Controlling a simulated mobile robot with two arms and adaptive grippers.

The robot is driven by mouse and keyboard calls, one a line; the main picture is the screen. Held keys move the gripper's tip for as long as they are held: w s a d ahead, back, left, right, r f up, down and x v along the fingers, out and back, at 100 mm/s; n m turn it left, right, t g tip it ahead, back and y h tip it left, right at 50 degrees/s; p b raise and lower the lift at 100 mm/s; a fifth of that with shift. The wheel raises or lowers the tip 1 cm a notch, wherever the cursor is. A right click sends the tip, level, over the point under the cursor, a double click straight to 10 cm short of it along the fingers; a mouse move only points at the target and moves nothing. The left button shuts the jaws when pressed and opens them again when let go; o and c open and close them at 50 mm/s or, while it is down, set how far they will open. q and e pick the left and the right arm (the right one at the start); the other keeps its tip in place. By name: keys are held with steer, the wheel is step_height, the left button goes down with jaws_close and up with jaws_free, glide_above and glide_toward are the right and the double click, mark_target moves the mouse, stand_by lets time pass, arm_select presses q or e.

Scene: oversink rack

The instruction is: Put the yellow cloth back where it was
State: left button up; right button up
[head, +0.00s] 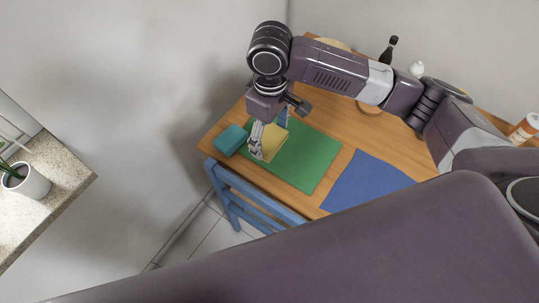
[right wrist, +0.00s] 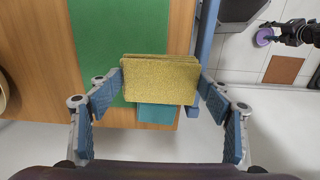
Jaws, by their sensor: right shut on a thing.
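The yellow cloth (head: 272,142) is a folded, layered block. My right gripper (head: 258,141) is shut on it by two opposite edges, and it fills the space between the fingers in the right wrist view (right wrist: 160,80). In the head view the cloth shows over the left end of the green mat (head: 303,160); I cannot tell whether it touches the mat. A teal cloth (head: 231,140) lies at the table's left corner, partly behind the yellow one in the right wrist view (right wrist: 157,114). A dark shape at upper right there may be my left gripper (right wrist: 291,32).
The wooden table (head: 334,187) also bears a blue mat (head: 365,184), a dark bottle (head: 389,50) and an orange-and-white jar (head: 523,128). A blue chair (head: 258,198) stands against the near edge. A stone counter (head: 57,173) with a potted plant is at far left.

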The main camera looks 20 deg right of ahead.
step_height(320, 180, down, 8)
steer(key=shift+w+r, duration=0.15)
steer(key=shift+r, duration=0.1)
step_height(320, 180, down, 4)
steer(key=shift+f, duration=0.1)
arm_select(q)
steer(key=shift+w+d+r, duration=0.2)
steer(key=shift+w+r, duration=0.15)
steer(key=shift+w, duration=0.3)
steer(key=shift+p, duration=0.3)
arm_select(e)
steer(key=o, duration=1.1)
steer(key=shift+f, duration=0.1)
arm_select(q)
steer(key=shift+s, duration=0.1)
